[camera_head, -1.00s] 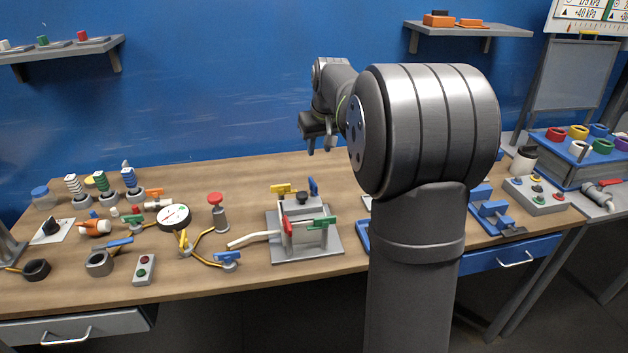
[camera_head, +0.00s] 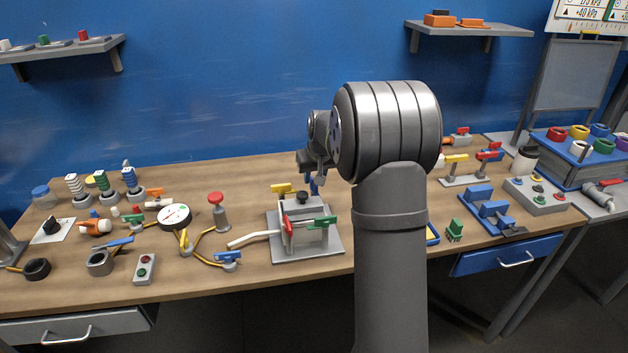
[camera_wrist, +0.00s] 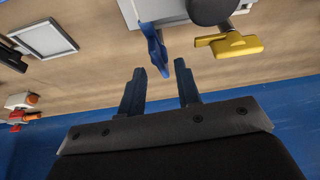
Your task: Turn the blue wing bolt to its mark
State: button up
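The blue wing bolt (camera_head: 314,188) stands at the back right of the grey clamped cell (camera_head: 310,238) on the bench. In the wrist view the blue wing bolt (camera_wrist: 153,46) shows edge-on, just beyond the fingertips. My gripper (camera_wrist: 160,70) is open and empty, its two fingers apart, with the bolt lying roughly in line with the gap between them. In the head view my gripper (camera_head: 314,170) is above and behind the cell, partly hidden by my arm. I cannot make out the bolt's mark.
A yellow wing bolt (camera_head: 282,188) and a black knob (camera_head: 302,195) are close by on the cell; the yellow one is right of the fingers in the wrist view (camera_wrist: 236,44). Red (camera_head: 287,226) and green (camera_head: 322,223) wing bolts face the front.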

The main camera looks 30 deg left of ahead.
jog(key=shift+x, duration=1.2)
grip_shut()
jog(key=shift+m+t, duration=0.3)
jog(key=shift+m, duration=0.3)
grip_release()
